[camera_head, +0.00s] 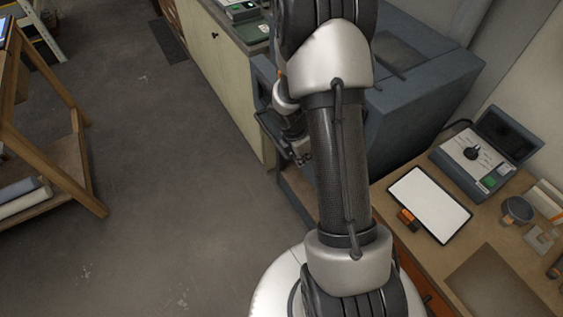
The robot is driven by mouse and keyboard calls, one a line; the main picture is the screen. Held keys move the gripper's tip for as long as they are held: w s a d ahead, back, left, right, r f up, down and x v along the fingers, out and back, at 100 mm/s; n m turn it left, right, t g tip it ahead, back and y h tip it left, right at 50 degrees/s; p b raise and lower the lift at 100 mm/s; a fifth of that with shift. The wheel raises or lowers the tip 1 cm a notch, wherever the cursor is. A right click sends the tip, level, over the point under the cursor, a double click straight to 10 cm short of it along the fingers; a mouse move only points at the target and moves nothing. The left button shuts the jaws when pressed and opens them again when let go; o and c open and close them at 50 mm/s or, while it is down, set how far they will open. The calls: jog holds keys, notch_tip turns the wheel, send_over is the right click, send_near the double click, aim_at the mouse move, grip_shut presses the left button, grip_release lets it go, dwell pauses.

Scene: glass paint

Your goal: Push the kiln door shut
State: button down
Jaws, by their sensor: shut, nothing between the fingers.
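The kiln (425,100) is a large blue-grey box right of centre, partly hidden behind my arm. My arm covers most of the kiln's front, and I cannot tell exactly how far the door stands open.
A pale cabinet (215,65) stands behind, left of the kiln. A wooden workbench (385,195) at right holds a controller box with a dial (474,153), a white panel (430,204) and small tools. A wooden rack (75,165) stands far left. The floor between is clear.

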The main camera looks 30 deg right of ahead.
jog(key=shift+d+p, duration=1)
jog(key=shift+d, duration=1.9)
